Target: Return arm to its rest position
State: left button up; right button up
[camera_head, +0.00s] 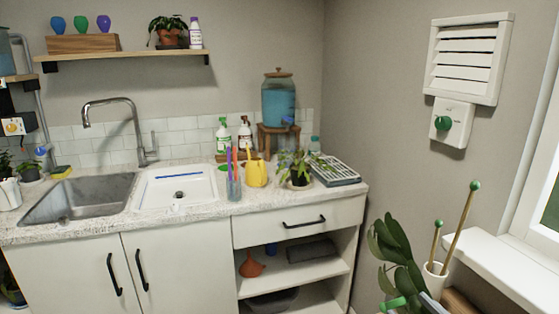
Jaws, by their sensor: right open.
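Only a small grey part at the bottom edge, right of centre, looks like my right gripper (430,302). It is low beside the leafy plant (395,245), and most of it is cut off by the frame. It is open, and I see nothing held in it. My left gripper is not in view.
At right are a white windowsill (500,265) and a pot with green-tipped sticks (460,228).

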jog(key=s+f+n+g+h, duration=0.25)
jog(key=s+f+g, duration=0.55)
jog(key=s+f, duration=1.05)
pick_arm(q)
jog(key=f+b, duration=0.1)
jog(key=b, duration=0.2)
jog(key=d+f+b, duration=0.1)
jog(key=b, duration=0.2)
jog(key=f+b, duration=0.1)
jog(key=b, duration=0.1)
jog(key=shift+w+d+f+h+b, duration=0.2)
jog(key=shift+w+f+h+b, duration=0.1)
jog(key=shift+b, duration=0.1)
pick_arm(e)
jog(key=w+a+f+m+t, duration=0.1)
jog(key=a+m, duration=0.5)
jog(key=a, duration=0.6)
notch_tip(320, 180, down, 2)
jog(key=shift+w+f+t+y, duration=0.1)
jog(key=shift+w+t+y, duration=0.2)
jog(key=shift+w+y, duration=0.15)
jog(key=shift+a, duration=0.1)
